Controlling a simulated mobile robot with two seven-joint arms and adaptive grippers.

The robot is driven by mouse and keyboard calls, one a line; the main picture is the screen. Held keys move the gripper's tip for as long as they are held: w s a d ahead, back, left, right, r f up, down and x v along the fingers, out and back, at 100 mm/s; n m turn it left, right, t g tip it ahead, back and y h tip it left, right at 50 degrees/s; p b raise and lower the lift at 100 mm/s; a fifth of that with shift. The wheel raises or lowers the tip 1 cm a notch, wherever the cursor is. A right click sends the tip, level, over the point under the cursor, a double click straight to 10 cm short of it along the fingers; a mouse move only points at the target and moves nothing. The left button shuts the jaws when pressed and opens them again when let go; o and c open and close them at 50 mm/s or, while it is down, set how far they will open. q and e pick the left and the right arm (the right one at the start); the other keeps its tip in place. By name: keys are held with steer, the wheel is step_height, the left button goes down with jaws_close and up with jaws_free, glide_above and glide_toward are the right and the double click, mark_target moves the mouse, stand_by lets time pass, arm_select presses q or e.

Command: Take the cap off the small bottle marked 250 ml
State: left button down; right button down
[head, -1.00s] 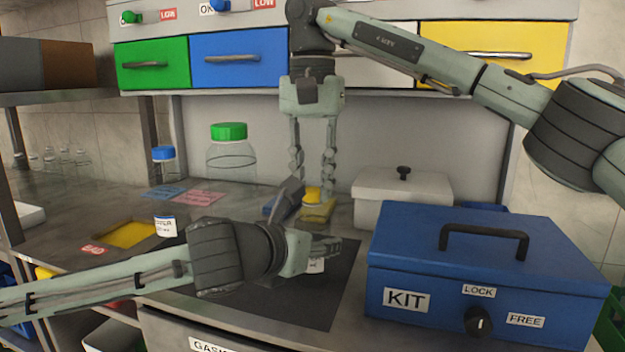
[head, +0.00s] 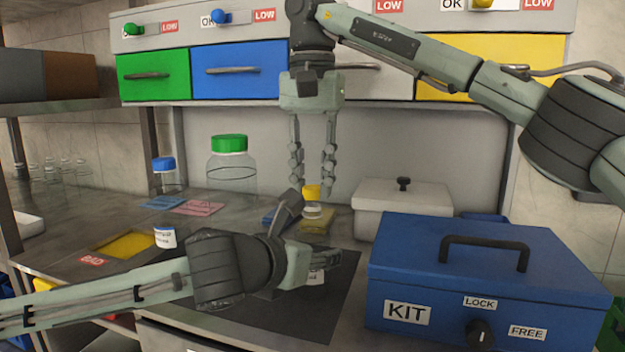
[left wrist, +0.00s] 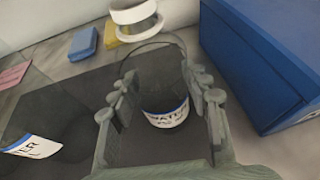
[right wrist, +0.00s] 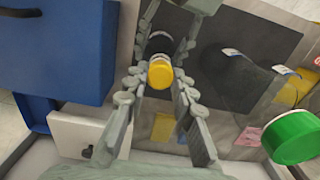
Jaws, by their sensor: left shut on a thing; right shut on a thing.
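The small clear bottle stands in my left gripper, its white label (left wrist: 168,115) and blue band low between the fingers; its 250 ml mark cannot be read. My left gripper (head: 328,258) is shut on the bottle's body, also seen in the left wrist view (left wrist: 163,88). The white neck ring (head: 312,212) is uncovered at the top. My right gripper (head: 312,186) is shut on the yellow cap (head: 311,191), just above the neck; a small gap shows between cap and neck. The cap also shows between the fingertips in the right wrist view (right wrist: 160,72).
A blue KIT box (head: 400,280) stands close on the right, with a white lidded box (head: 375,215) behind it. A green-capped jar (head: 231,170), a blue-capped bottle (head: 164,178) and a labelled container (head: 165,238) stand left. Drawers hang above the bench.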

mark_target(312, 187)
steer(key=shift+r, duration=2)
arm_select(q)
steer(key=c, duration=0.7)
jaws_free()
